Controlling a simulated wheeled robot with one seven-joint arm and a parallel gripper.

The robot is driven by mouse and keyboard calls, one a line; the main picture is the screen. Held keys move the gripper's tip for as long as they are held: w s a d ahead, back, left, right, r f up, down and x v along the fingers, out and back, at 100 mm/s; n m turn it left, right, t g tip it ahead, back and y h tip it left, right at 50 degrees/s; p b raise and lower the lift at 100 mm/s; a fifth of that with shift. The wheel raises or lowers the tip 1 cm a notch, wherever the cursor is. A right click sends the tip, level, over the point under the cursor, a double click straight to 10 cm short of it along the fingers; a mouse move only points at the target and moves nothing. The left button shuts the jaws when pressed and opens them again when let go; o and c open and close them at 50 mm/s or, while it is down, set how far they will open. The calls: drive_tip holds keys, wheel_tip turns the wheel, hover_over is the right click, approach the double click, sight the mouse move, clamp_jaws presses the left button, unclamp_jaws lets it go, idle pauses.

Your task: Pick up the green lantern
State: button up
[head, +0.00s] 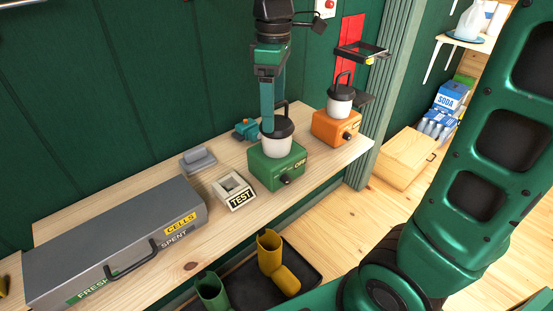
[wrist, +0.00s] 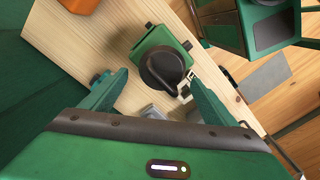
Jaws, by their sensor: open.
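The green lantern (head: 277,170) stands upright on the wooden bench, with a green base, a pale globe, a dark top and a bail handle. The fingers are apart with nothing held. I cannot tell whether a finger touches the lantern.
An orange lantern (head: 336,128) stands to the right on the bench (head: 225,245). A TEST box (head: 236,193), a small grey object (head: 198,161) and a grey case (head: 115,235) are to the left. A teal object (head: 245,129) is close behind. Boots (head: 275,265) stand on a dark tray below.

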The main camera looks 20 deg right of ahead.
sight(275, 132)
drive_tip(key=shift+s+d+f, duration=0.1)
drive_tip(key=shift+s+f, duration=0.05)
drive_tip(key=shift+f, duration=3.45)
drive_tip(key=c, duration=2)
drive_tip(key=shift+r, duration=0.2)
